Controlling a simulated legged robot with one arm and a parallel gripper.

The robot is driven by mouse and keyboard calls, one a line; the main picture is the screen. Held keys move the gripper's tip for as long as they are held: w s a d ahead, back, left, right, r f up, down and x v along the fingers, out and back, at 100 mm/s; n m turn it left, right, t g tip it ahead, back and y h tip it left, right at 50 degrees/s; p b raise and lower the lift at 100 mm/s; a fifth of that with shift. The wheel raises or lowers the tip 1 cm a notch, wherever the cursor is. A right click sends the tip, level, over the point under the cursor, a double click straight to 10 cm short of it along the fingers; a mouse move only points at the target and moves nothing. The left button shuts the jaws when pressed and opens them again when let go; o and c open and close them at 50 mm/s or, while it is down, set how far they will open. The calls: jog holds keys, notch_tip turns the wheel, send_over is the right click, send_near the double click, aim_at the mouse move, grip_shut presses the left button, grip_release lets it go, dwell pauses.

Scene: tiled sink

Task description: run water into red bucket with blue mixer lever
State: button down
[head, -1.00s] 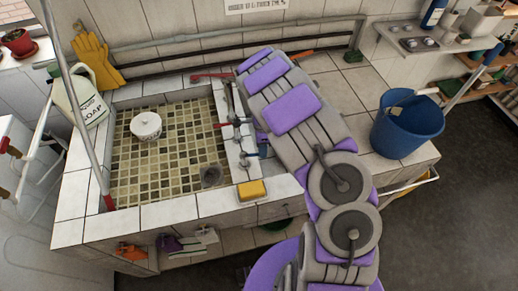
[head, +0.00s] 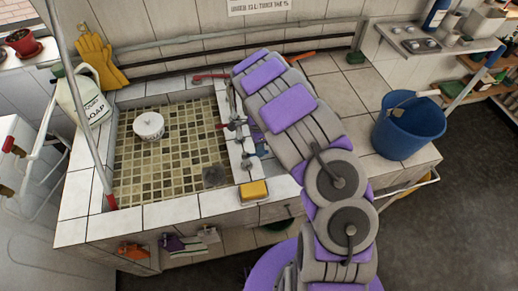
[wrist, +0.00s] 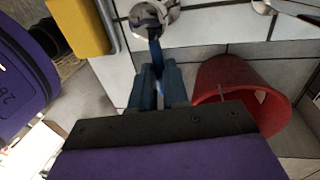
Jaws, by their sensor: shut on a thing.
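The blue mixer lever (wrist: 155,54) hangs from a round chrome mixer body (wrist: 152,16) in the wrist view. My gripper (wrist: 158,78) is shut on the lower part of the lever, with its blue-grey fingers on either side of it. The red bucket (wrist: 240,92) stands to the right of my gripper on pale tiles, partly hidden by my gripper's base. I cannot see into it well enough to tell whether it holds water. In the head view my arm hides my gripper and the red bucket.
The tiled sink basin (head: 185,170) holds a white lidded pot (head: 149,126). A yellow sponge (head: 254,190) lies on the front rim. A blue bucket (head: 409,128) stands on the right counter. Other chrome taps (head: 238,124) line the basin's right edge, close to my arm.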

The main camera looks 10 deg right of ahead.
jog(key=shift+w+d, duration=0.15)
jog(key=shift+d, duration=0.05)
jog(key=c, duration=1.5)
grip_release()
jog(key=o, duration=0.4)
jog(key=shift+d, duration=0.35)
jog(key=p+v, duration=0.1)
jog(key=v, duration=1.6)
jog(key=shift+a+r+p, duration=0.1)
jog(key=shift+r+p, duration=0.1)
jog(key=shift+p, duration=0.2)
